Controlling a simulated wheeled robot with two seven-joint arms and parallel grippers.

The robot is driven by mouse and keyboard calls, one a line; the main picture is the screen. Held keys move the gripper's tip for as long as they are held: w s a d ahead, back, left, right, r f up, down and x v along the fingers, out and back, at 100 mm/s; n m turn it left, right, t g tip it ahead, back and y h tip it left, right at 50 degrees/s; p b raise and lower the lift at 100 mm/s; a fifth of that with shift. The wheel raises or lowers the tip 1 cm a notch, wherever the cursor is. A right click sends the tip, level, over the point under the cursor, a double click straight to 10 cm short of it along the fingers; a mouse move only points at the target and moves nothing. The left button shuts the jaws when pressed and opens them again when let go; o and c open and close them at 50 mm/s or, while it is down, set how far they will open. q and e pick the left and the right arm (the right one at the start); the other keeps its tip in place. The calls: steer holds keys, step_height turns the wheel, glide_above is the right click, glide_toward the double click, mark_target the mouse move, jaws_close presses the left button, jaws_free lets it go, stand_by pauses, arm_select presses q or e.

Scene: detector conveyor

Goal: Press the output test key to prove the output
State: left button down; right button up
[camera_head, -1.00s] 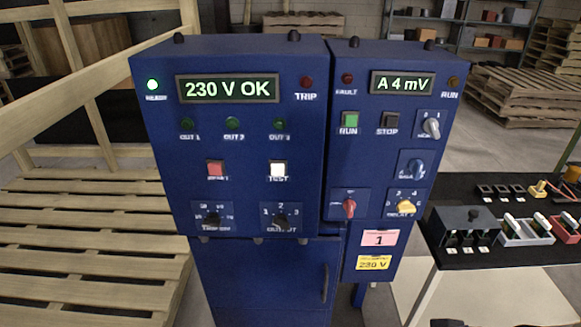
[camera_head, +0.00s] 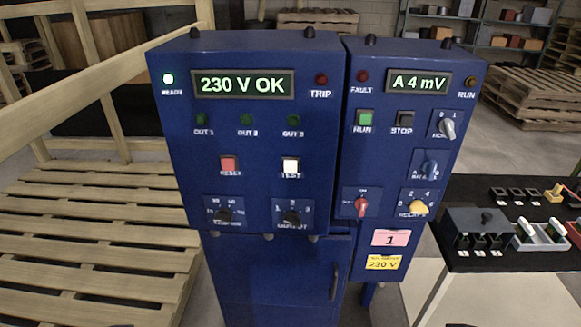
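The white output test key (camera_head: 290,166) sits on the left blue cabinet (camera_head: 262,140), labelled TEST. The red RESET key (camera_head: 228,164) is to its left. Above them are the dark green OUT 1 lamp (camera_head: 201,119), OUT 2 lamp (camera_head: 247,119) and OUT 3 lamp (camera_head: 293,121). The display (camera_head: 243,84) reads "230 V OK". Neither gripper is in view.
The right cabinet has a display (camera_head: 417,81) reading "A 4 mV", a green RUN key (camera_head: 365,118), a black STOP key (camera_head: 404,120) and several knobs. A black-topped table (camera_head: 450,190) with small parts stands at the right. Wooden pallets (camera_head: 100,240) lie at the left.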

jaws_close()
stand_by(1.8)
